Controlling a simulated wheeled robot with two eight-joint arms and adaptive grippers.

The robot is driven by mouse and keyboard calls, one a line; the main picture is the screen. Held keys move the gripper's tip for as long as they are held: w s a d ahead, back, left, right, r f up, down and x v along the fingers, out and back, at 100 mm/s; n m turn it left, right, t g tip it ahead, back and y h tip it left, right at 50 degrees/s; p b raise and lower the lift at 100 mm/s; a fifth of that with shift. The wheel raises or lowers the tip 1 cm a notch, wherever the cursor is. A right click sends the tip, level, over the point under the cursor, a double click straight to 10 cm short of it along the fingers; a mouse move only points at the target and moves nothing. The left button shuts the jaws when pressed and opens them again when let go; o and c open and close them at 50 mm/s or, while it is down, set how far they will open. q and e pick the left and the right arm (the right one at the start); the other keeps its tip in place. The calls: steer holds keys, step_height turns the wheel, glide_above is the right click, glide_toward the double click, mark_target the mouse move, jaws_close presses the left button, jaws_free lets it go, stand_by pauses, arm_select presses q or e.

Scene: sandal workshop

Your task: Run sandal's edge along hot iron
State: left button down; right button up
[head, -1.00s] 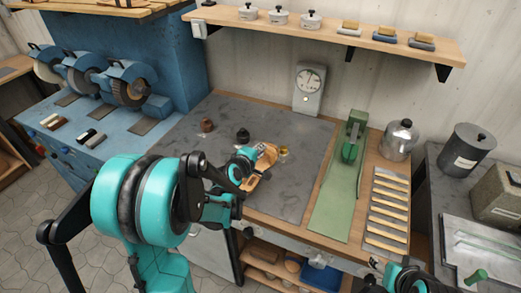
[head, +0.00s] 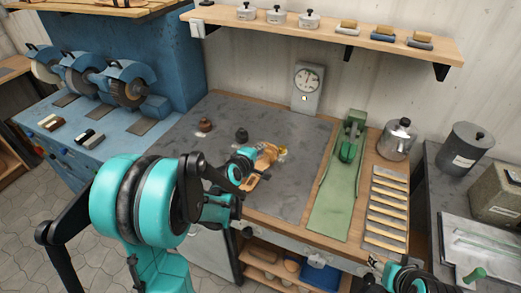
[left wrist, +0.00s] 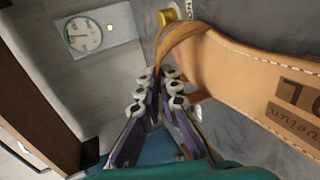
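A tan leather sandal (head: 266,156) is over the dark grey bench mat at my left gripper. Its broad stitched strap, with dark lettering (left wrist: 245,65), fills the right of the left wrist view. My left gripper (left wrist: 160,85) has its fingers drawn together on a narrow part of the leather; the exact contact is partly hidden. A small brass piece (head: 283,149) is beside the sandal, and it also shows in the left wrist view (left wrist: 167,17). I cannot tell whether it is the hot iron or whether they touch. My right gripper (head: 375,263) is at the bottom edge, mostly cut off.
A brown pot (head: 205,125) and a black pot (head: 242,135) stand on the mat (head: 285,115). A dial gauge (head: 306,88) stands behind. The mat's right part is clear.

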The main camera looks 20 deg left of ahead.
arm_select(q)
steer(key=shift+w, duration=0.2)
steer(key=shift+w+a+f, duration=0.2)
steer(key=shift+w+a, duration=0.2)
steer(key=shift+w, duration=0.25)
steer(key=shift+d, duration=0.15)
stand_by(0.8)
steer(key=shift+w+r+b, duration=0.1)
steer(key=shift+w+b, duration=0.15)
steer(key=shift+b, duration=0.05)
stand_by(0.3)
steer(key=shift+w+a, duration=0.25)
steer(key=shift+w, duration=0.2)
steer(key=shift+w+a, duration=0.1)
steer(key=shift+a, duration=0.05)
stand_by(0.5)
steer(key=shift+b, duration=0.3)
